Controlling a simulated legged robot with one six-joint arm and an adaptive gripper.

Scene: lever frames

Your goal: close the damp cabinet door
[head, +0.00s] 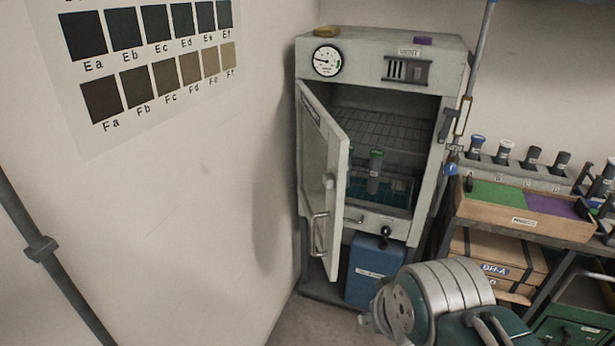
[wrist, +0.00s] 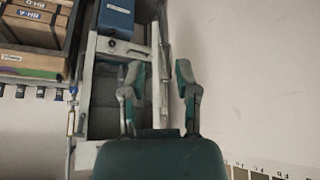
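The damp cabinet (head: 455,130) stands in the corner with its door (head: 325,165) ajar. The door is hinged on the left and swung outward, leaving the interior exposed. A vertical handle (head: 319,233) is on the door's lower part. In the wrist view the scene is upside down, and the cabinet (wrist: 103,70) is at the centre left. The door (wrist: 164,60) shows as a narrow strip there. My gripper (wrist: 159,72) is open and empty, its two fingers apart on either side of that strip in the picture. Contact with the door is not visible.
Inside are a wire shelf (head: 385,130) and a green-capped vial (head: 375,170). A blue box (head: 372,270) is below the cabinet. A bench with a sorting tray (head: 525,215) and crates stand right. The wall is close on the left; floor (head: 315,322) shows in front.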

